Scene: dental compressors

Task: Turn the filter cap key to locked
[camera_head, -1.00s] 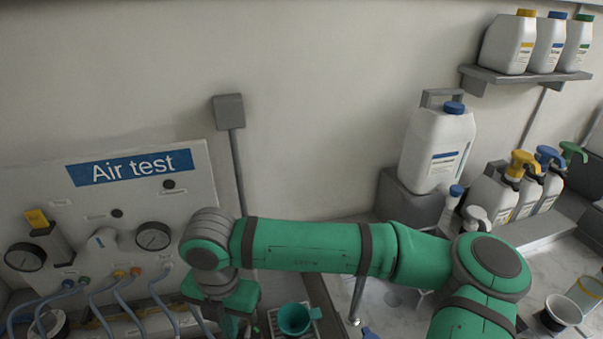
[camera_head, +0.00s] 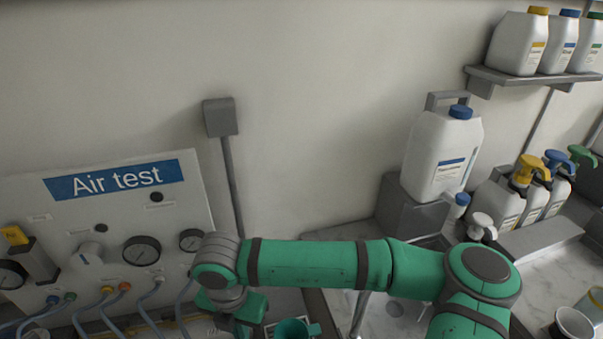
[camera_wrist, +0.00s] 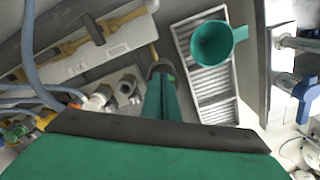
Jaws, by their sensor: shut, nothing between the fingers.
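My gripper (camera_wrist: 160,74) points away in the wrist view, its two green fingers together and empty. In the head view my gripper is low, right of the test panel's front, and its fingertips are cut off by the bottom edge. A dark round part with a small green mark lies at the fingertips in the wrist view; I cannot tell whether they touch it. I cannot make out for certain which part is the filter cap key or how it is turned. The Air test panel (camera_head: 185,215) carries a pale knob (camera_head: 91,254) and dark gauges (camera_head: 142,250).
A green cup (camera_wrist: 212,44) sits over a slatted grey tray (camera_wrist: 210,100), right of my fingers. Hoses and brass fittings (camera_wrist: 95,30) lie to the left. A blue-handled tap (camera_wrist: 300,88) is at the right.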

